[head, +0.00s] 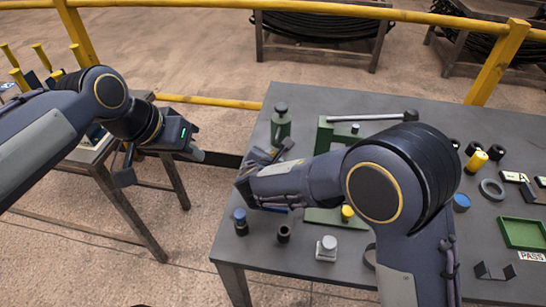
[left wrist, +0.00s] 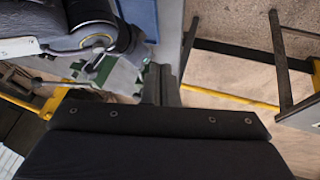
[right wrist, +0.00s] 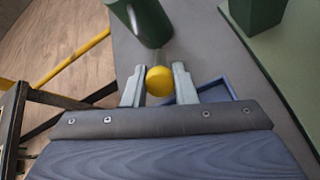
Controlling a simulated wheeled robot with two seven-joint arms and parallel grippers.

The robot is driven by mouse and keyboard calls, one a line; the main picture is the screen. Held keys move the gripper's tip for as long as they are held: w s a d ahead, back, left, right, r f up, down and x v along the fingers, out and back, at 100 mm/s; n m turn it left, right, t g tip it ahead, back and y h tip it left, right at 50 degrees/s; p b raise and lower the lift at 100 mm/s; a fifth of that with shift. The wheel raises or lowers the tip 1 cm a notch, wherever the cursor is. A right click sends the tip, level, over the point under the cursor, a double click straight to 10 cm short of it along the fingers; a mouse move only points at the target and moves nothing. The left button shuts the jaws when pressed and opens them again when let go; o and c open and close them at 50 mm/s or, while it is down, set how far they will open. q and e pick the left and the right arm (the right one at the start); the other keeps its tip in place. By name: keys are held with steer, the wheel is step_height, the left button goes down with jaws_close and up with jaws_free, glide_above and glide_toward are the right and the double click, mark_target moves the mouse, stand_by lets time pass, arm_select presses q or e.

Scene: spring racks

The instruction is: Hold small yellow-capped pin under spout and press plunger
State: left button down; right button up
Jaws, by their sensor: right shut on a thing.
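The yellow cap (right wrist: 160,81) of the small pin is between the two fingers of my right gripper (right wrist: 158,86), which is shut on it. A green bottle (right wrist: 150,20) stands just beyond the cap in the right wrist view. In the head view this bottle (head: 281,128) has a dark top, the plunger (head: 281,107). The spout is not clear. My right gripper (head: 248,180) is in front of the bottle. My left gripper (head: 192,152) is off the table's left edge, fingers together and empty; its fingers show in the left wrist view (left wrist: 161,86).
A green fixture with a grey lever (head: 372,116) stands behind my right arm. A blue-topped bottle (head: 240,220), a dark cup (head: 283,234) and a white-based item (head: 327,248) stand near the front-left edge. A green tray (head: 524,233) lies at right. A yellow rail (head: 210,101) runs behind.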

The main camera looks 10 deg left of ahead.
arm_select(q)
steer(key=w+r+m, duration=0.1)
steer(key=w+r, duration=0.2)
steer(key=w, duration=0.5)
steer(key=m+g+y, duration=0.1)
steer(key=m, duration=0.3)
glide_above(282, 106)
steer(key=f, duration=0.2)
steer(key=shift+s+a+f, duration=0.1)
steer(key=shift+f, duration=1.35)
steer(key=shift+s+a+f, duration=0.1)
steer(key=shift+f, duration=1.3)
steer(key=shift+f, duration=1.6)
steer(key=shift+s, duration=0.1)
steer(key=shift+r, duration=1.5)
